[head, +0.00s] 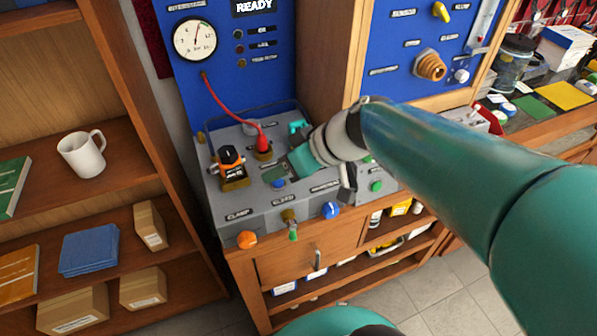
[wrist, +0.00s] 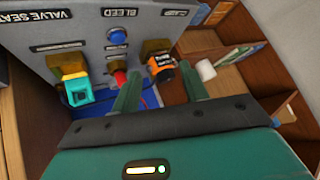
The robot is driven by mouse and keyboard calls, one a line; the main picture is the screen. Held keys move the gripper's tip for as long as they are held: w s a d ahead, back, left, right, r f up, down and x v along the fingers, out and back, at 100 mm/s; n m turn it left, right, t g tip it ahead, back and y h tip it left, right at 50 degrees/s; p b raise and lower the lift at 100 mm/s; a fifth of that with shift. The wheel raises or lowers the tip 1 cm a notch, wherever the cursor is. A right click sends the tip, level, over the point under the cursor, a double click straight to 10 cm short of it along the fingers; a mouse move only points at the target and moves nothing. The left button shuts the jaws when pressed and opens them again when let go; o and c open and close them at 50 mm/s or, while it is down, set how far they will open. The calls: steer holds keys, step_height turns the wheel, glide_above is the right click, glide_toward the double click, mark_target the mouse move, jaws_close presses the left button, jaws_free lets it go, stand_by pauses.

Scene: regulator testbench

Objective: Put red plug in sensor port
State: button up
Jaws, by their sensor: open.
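The red plug (head: 263,142) stands upright at a brass block on the grey bench top in the head view, its red cable running up to the gauge. I cannot tell how deep it sits. In the wrist view the red plug (wrist: 120,78) shows partly behind the left finger. My gripper (head: 283,172) is open and empty above the bench, right of and nearer than the plug in the head view. In the wrist view my gripper (wrist: 160,68) has its fingers spread, with the plug by the left one.
An orange-and-black part (head: 231,162) stands in a brass holder left of the plug. A teal part (wrist: 75,85) sits in another brass holder. Knobs (head: 330,210) line the bench front. A blue panel with a round gauge (head: 195,40) rises behind. Wooden shelves (head: 100,195) stand at left.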

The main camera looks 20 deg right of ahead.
steer(key=s+r+m+h, duration=0.1)
steer(key=s+m+h, duration=0.4)
steer(key=s, duration=0.3)
steer(key=shift+d+r+g+h, duration=0.15)
steer(key=shift+d+g+h, duration=0.25)
steer(key=shift+h, duration=0.3)
